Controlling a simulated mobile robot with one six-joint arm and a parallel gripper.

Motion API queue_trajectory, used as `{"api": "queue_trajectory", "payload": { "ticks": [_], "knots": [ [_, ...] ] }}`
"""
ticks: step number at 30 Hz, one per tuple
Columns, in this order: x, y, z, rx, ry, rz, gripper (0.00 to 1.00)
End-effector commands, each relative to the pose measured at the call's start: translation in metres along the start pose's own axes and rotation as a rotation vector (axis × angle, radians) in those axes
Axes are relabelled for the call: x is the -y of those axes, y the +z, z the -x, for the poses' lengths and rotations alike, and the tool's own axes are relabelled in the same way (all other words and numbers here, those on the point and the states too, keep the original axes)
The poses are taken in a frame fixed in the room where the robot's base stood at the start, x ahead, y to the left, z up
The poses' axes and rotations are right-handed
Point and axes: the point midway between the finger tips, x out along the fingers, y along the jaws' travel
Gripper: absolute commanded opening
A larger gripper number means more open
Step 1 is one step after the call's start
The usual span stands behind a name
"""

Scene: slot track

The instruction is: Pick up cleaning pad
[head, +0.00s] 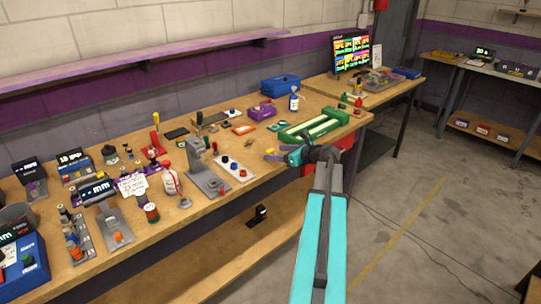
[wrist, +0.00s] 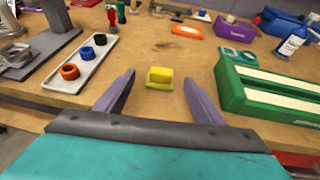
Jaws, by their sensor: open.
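A small yellow block, which looks like the cleaning pad (wrist: 159,78), lies on the wooden bench top in the wrist view. In the head view a small yellow spot, the pad (head: 270,151), shows near the bench's front edge, just left of my gripper (head: 292,155). In the wrist view my gripper (wrist: 160,88) is open and empty, with its two purple fingers spread wide. The pad appears between the fingertips, with clear gaps on both sides. I see no contact. How far the fingers are above the bench is hard to tell.
A green tray with pale strips (wrist: 262,92) stands close right of the right finger. A white tray with several coloured rings (wrist: 82,60) lies to the left. Behind are an orange item (wrist: 187,31) and a purple box (wrist: 236,29). Bare wood surrounds the pad.

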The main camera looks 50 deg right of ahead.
Motion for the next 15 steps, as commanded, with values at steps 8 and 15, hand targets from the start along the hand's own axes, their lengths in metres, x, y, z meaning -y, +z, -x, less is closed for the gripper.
{"api": "queue_trajectory", "payload": {
  "ticks": [8, 15],
  "knots": [
    [0.003, -0.002, -0.033, 0.0, 0.0, 0.0, 0.62],
    [0.002, -0.003, -0.042, 0.0, -0.002, 0.0, 0.62]
  ]
}}
